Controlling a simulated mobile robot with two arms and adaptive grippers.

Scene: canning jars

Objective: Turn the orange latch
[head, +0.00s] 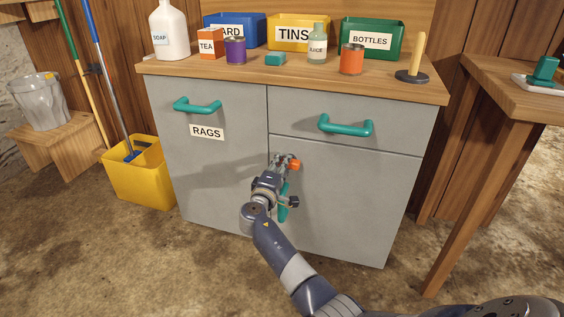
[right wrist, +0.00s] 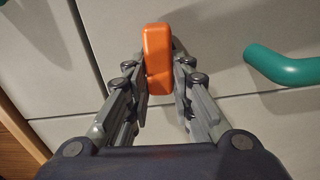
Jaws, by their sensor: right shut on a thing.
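The orange latch (head: 295,165) is on the front of the grey cabinet, near the upper left corner of the lower right door (head: 350,200). My right gripper (head: 286,165) is at the latch, with its fingers shut on it. In the right wrist view the orange latch (right wrist: 157,58) stands upright in the picture between the two fingers of the right gripper (right wrist: 158,85). A teal vertical handle (head: 283,203) on the same door is partly hidden behind my right gripper. My left gripper does not show.
A teal drawer handle (head: 346,126) sticks out above the latch; a teal handle (right wrist: 285,66) shows at right in the wrist view. Bins, tins and bottles stand on the cabinet top (head: 290,80). A yellow bucket (head: 140,172) is at left, a wooden table (head: 500,90) at right.

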